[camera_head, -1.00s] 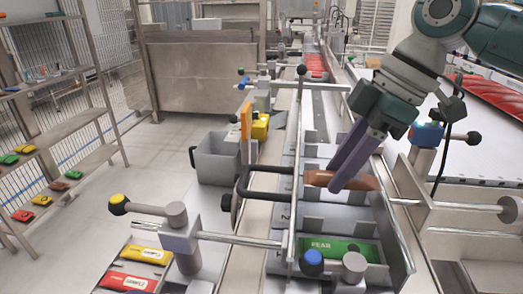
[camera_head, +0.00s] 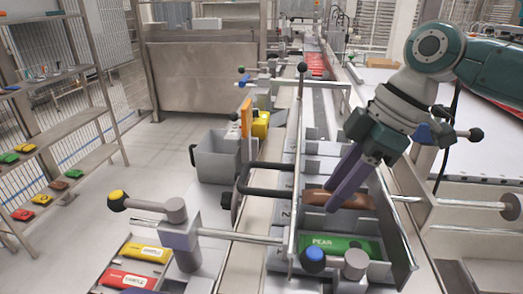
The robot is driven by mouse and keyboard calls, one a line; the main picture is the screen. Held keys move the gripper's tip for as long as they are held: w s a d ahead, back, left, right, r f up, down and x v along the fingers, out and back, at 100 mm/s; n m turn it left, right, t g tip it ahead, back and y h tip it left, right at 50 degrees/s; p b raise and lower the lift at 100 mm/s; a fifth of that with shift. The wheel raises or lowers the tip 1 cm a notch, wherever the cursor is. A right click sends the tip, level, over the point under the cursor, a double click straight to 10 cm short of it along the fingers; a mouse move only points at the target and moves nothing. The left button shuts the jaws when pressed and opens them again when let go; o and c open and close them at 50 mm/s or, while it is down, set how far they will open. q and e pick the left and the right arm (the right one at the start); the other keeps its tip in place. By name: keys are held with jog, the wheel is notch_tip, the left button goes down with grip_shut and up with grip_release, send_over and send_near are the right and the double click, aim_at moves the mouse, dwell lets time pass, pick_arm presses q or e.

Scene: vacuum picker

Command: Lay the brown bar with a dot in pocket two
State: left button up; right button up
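The brown bar (camera_head: 358,200) lies lengthwise across a pocket of the grey pocketed tray (camera_head: 318,223), just behind the pocket with the green PEAR pack (camera_head: 345,246). My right gripper (camera_head: 331,196) reaches down from the right with its purple fingers around the middle of the bar, shut on it. The fingers hide part of the bar, and no dot on it can be made out. The bar looks low, at pocket level; I cannot tell whether it touches the floor. The pocket numbers are too small to read surely. My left gripper is not in view.
A black bar handle (camera_head: 262,181) and a rod with a blue knob (camera_head: 314,259) stand close to the tray. A grey bin (camera_head: 217,158) stands to the left. Yellow (camera_head: 148,254) and red (camera_head: 130,279) packs lie at front left. Shelves (camera_head: 60,165) hold several coloured packs.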

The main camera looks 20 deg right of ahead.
jog(key=o, duration=0.4)
jog(key=shift+r, duration=0.2)
jog(key=p+v, duration=0.1)
jog(key=v, duration=1.1)
jog(key=shift+r, duration=0.45)
